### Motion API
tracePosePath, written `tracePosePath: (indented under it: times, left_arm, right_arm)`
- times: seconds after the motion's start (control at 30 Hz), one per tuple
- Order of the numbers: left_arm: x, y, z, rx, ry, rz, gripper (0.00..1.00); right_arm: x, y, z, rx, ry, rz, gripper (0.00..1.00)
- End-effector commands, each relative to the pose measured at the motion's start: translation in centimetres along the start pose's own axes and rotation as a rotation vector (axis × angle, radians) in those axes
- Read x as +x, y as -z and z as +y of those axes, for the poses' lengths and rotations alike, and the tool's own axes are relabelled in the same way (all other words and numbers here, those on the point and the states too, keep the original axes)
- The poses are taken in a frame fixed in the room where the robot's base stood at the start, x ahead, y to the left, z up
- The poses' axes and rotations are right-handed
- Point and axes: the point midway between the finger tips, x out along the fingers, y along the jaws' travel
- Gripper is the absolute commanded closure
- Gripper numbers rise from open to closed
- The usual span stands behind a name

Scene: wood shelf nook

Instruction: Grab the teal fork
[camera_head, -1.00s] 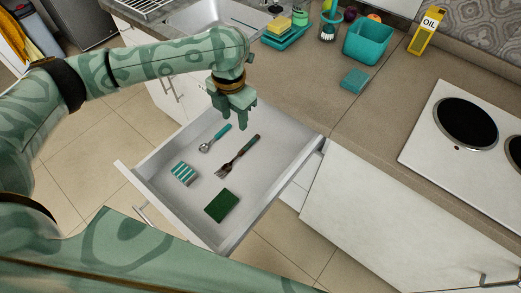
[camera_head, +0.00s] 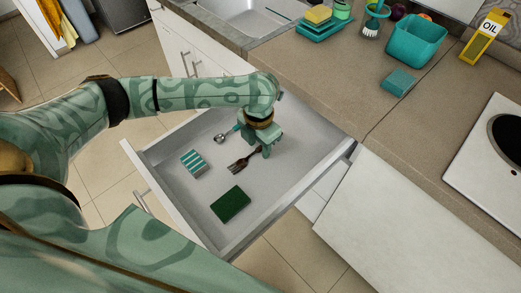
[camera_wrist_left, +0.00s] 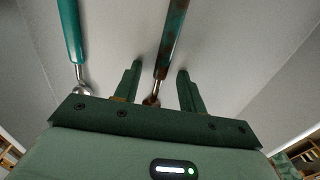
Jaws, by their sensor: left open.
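The fork (camera_head: 239,164) lies in the open drawer, its tines toward the lower left; its handle is partly hidden by my left gripper (camera_head: 259,150) in the head view. In the left wrist view the fork's mottled brown and teal handle (camera_wrist_left: 173,35) runs up between the two fingers of my left gripper (camera_wrist_left: 159,78). The fingers are open, one on each side of the fork, and not closed on it. My right gripper does not show.
A teal-handled utensil (camera_head: 221,138) lies left of the fork, also seen in the wrist view (camera_wrist_left: 70,35). A striped block (camera_head: 194,163) and a green sponge (camera_head: 230,204) lie in the drawer (camera_head: 180,212). The counter (camera_head: 330,75) borders it.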

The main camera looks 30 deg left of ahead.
Motion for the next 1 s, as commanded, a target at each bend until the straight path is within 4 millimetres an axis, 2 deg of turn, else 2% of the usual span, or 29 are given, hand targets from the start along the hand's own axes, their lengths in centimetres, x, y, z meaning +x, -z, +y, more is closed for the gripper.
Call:
tracePosePath:
  times: [0.17,0.27,0.3,0.33,0.73,0.87,0.93,1.0]
  left_arm:
    - [-0.1,0.0,0.0,0.000,0.000,-0.002,0.59]
    - [-0.1,0.0,0.0,0.000,0.000,-0.002,0.84]
    - [-0.1,0.0,0.0,0.000,0.000,-0.002,0.95]
    - [-0.1,0.0,0.0,0.000,-0.001,-0.002,1.00]
    - [-0.7,0.0,0.0,0.000,-0.001,-0.003,1.00]
    - [-2.3,-0.1,0.0,0.000,-0.001,-0.005,1.00]
    - [-3.8,-0.1,0.0,0.000,-0.002,-0.006,1.00]
    - [-5.2,1.0,0.2,0.000,-0.003,-0.005,1.00]
  right_arm:
    - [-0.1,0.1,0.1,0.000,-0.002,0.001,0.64]
    - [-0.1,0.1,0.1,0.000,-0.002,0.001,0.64]
    - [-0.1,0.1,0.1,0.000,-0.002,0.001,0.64]
    - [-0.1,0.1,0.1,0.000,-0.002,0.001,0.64]
    - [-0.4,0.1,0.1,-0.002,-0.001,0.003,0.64]
    - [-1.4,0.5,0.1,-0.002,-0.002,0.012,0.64]
    - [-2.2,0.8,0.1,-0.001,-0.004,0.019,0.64]
    - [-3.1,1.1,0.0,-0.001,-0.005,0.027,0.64]
